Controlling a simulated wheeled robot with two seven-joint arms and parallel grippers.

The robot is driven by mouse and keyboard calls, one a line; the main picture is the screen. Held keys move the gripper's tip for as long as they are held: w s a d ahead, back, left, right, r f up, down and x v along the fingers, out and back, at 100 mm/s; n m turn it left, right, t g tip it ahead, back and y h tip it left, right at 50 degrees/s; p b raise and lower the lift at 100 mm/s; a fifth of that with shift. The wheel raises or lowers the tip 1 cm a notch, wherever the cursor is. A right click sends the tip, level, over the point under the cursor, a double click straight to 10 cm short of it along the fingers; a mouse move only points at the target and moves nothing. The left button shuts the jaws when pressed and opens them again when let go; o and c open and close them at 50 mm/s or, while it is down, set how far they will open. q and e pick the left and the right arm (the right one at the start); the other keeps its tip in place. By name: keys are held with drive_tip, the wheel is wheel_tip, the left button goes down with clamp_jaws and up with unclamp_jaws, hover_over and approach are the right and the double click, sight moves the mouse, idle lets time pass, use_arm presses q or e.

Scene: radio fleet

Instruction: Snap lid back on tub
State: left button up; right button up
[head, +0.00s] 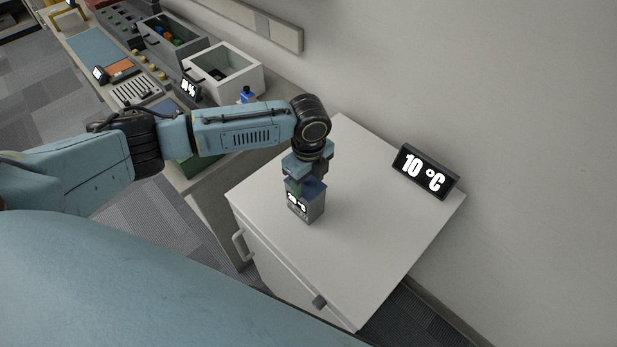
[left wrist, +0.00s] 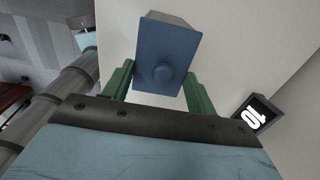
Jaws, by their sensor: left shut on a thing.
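A small grey tub (head: 306,209) with a lit display on its side stands upright on the white cabinet top. A blue lid (head: 316,187) is at the tub's top; I cannot tell whether it is fully seated. In the left wrist view the lid (left wrist: 165,50) shows its round knob, with a strip of the grey tub (left wrist: 174,18) beyond it. My left gripper (head: 296,185) comes down from above and is shut on the lid. Its green fingers (left wrist: 159,90) lie on either side of the lid's near part. My right gripper is out of view.
A black display (head: 426,171) reading 10 °C stands at the back right of the white cabinet (head: 370,240). The cabinet top around the tub is otherwise clear. A bench at left carries a white open box (head: 245,75), a grey bin and control panels. A wall runs behind.

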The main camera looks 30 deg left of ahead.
use_arm(q)
drive_tip(key=o, duration=1.5)
drive_tip(key=shift+r+p, duration=1.3)
drive_tip(key=shift+p, duration=0.15)
drive_tip(key=shift+r+p, duration=1.05)
drive_tip(key=shift+r, duration=1.15)
clamp_jaws()
